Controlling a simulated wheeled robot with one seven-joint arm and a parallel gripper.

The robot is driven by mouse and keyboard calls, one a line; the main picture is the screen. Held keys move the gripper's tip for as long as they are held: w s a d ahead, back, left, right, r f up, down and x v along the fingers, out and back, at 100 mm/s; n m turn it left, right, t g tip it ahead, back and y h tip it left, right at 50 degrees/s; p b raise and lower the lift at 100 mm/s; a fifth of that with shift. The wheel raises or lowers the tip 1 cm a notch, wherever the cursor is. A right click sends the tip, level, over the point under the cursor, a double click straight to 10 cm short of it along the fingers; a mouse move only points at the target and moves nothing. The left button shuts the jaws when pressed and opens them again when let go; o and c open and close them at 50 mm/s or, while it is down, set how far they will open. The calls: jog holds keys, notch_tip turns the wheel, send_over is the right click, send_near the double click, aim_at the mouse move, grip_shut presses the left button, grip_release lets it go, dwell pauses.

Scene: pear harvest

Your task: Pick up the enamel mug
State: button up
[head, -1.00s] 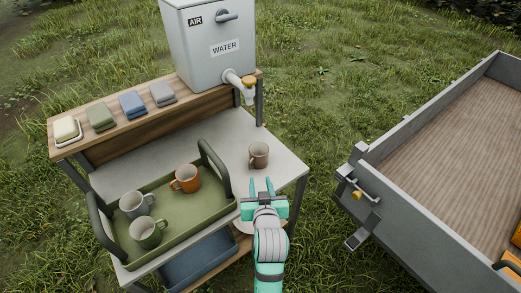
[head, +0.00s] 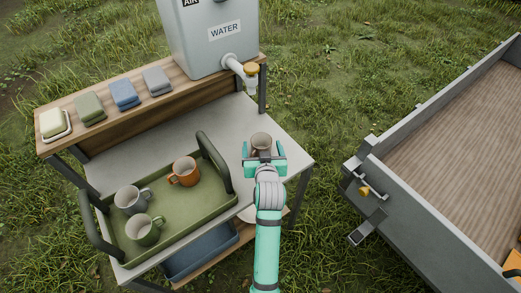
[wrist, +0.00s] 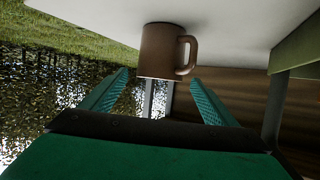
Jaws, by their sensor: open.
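A brown mug (head: 261,140) stands upright and alone on the grey table top, right of the tray. It also shows in the wrist view (wrist: 158,52), with its handle on the right. My gripper (head: 264,152) is open and empty, right in front of this mug. In the wrist view, its two teal fingers (wrist: 160,80) point at the mug from either side, with the mug's body just beyond the tips. In the head view the gripper hides the mug's lower part. A grey mug (head: 131,199), a green mug (head: 145,229) and an orange mug (head: 184,171) stand in the tray.
The green tray (head: 190,218) has tall dark handles; the right one rises left of my gripper. A water tank (head: 212,40) with a tap (head: 250,70) stands behind on a wooden shelf with folded cloths (head: 124,95). A grey trailer (head: 430,200) is at the right.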

aim_at(261, 134)
jog(key=shift+x, duration=1.85)
jog(key=c, duration=1.3)
jog(key=shift+c, duration=0.2)
jog(key=shift+r, duration=0.2)
jog(key=shift+r, duration=0.55)
jog(key=s+d+r, duration=0.1)
jog(key=s+r, duration=1)
jog(key=s, duration=0.3)
jog(key=shift+r, duration=0.3)
